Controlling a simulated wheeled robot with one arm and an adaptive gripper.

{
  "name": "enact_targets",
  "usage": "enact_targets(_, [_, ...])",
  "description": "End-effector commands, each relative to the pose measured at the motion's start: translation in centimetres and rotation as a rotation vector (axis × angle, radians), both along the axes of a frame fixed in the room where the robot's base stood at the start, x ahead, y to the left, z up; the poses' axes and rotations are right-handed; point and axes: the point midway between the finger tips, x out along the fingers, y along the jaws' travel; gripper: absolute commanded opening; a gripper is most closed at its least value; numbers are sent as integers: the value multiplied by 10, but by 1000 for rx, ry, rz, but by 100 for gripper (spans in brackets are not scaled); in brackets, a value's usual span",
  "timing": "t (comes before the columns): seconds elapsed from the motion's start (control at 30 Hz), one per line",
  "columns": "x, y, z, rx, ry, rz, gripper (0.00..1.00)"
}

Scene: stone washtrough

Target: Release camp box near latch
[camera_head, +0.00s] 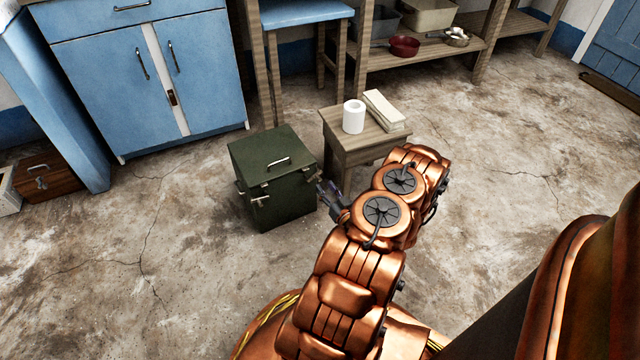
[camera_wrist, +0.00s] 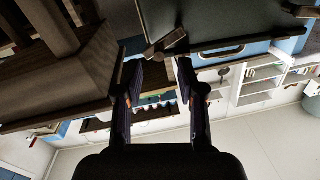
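The camp box (camera_head: 272,192) is a dark green metal box on the floor, with a closed lid and a metal handle on top. Small metal fittings show on its front. My gripper (camera_head: 333,195) is beside the right side of the box. In the wrist view the box (camera_wrist: 225,18) fills the upper right as a dark face. A grey metal latch (camera_wrist: 168,43) sticks out from it just beyond my fingertips. My gripper (camera_wrist: 158,68) is open there, and I see nothing held between the fingers. Whether a finger touches the latch I cannot tell.
A small wooden table (camera_head: 360,145) stands close to the right of the box, with a white roll (camera_head: 353,117) and folded cloths (camera_head: 384,110) on it. A blue cabinet (camera_head: 150,75) stands behind left. The floor in front of the box is clear.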

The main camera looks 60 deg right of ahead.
Motion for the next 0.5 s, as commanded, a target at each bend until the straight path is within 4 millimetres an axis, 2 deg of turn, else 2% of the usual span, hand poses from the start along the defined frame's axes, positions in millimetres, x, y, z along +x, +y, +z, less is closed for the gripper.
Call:
enact_targets(0.2, [22, -11, -2, -1, 0, 1, 39])
enact_targets(0.5, [38, -20, -1, 1, 0, 0, 39])
